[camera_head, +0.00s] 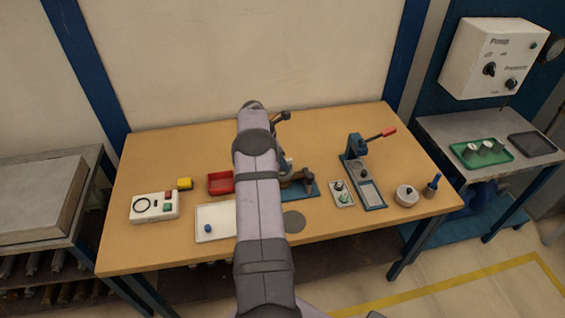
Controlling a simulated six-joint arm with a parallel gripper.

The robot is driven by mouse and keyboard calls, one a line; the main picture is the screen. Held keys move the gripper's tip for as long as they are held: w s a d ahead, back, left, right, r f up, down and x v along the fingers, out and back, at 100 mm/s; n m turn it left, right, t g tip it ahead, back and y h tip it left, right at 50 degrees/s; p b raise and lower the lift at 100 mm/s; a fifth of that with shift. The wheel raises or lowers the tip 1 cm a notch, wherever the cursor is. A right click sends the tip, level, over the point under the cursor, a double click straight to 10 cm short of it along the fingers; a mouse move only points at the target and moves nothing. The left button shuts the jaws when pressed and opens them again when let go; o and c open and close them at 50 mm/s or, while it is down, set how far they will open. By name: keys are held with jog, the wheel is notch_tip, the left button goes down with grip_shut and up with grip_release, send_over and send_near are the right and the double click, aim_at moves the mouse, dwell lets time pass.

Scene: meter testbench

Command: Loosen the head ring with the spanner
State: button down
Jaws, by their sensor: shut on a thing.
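My own arm rises through the middle of the view and covers much of the bench centre. My gripper is hidden behind it, so its jaws and anything in them cannot be seen. A blue-based fixture (312,187) stands just right of the arm, with brownish metal parts (306,177) on it. Its left side is covered by the arm. I cannot make out the head ring or the spanner.
Left on the bench (140,240) are a control box (154,206), yellow block (185,183), red bin (220,182) and white tray (214,234). Right are a small tray (334,201), blue press (371,195) with red-tipped lever, and round pot (406,196).

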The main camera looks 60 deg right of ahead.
jog(key=shift+f, duration=0.25)
dwell(0.9)
jog(key=shift+b, duration=0.4)
jog(key=shift+f+n+b, duration=0.1)
jog(key=shift+n+b, duration=0.4)
jog(key=shift+n, duration=0.1)
jog(key=shift+t, duration=0.3)
jog(key=shift+n, duration=0.5)
jog(key=shift+n+t+h, duration=0.3)
jog(key=shift+n+t, duration=0.1)
jog(key=shift+n, duration=0.4)
jog(key=n+t, duration=0.1)
jog(key=n, duration=0.2)
jog(key=shift+n+p, duration=0.3)
jog(key=shift+n, duration=0.1)
jog(key=shift+n+p, duration=0.3)
jog(key=shift+p, duration=0.15)
jog(key=shift+a+n+t+p, duration=0.1)
jog(key=shift+n+t+p, duration=0.8)
jog(key=shift+p, duration=1.15)
